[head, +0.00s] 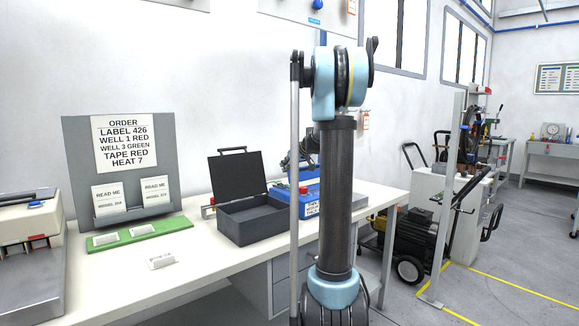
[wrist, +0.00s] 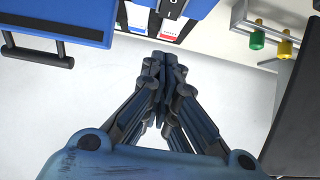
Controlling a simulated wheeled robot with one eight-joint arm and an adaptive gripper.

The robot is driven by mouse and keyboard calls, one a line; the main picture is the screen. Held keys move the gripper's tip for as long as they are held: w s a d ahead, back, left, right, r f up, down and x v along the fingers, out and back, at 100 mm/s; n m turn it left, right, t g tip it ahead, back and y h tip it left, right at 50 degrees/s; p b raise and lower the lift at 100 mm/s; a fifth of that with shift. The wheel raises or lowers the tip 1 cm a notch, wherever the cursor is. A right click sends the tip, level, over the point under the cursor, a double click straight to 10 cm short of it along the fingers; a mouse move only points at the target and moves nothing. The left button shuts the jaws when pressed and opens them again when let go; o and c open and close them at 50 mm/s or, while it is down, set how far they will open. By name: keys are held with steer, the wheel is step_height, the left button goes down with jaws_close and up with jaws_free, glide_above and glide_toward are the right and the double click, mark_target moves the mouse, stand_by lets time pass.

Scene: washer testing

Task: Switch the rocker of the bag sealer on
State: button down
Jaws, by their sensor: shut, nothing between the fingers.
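A blue machine (head: 313,209) with a red button on top, seemingly the bag sealer, stands on the bench behind my arm, which hides part of it. In the wrist view its blue body (wrist: 92,10) fills the upper left. A black switch with a white mark (wrist: 173,7), seemingly the rocker, is cut off by the top edge; its setting cannot be read. Small white and red labels are beside and below it. My gripper (wrist: 166,60) is shut and empty, its tips just below the labels in the picture. Contact cannot be judged.
An open dark case (head: 255,219) stands left of the blue machine; a dark surface (wrist: 298,130) is close on the gripper's right. Green and yellow knobs (wrist: 257,35) are at the upper right. A beige machine (head: 25,222) and an order board (head: 80,150) are further left.

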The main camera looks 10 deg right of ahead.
mark_target(282, 184)
steer(key=x, duration=0.3)
steer(key=f, duration=0.3)
steer(key=shift+w+a, duration=0.2)
steer(key=shift+w, duration=0.05)
steer(key=shift+f, duration=0.55)
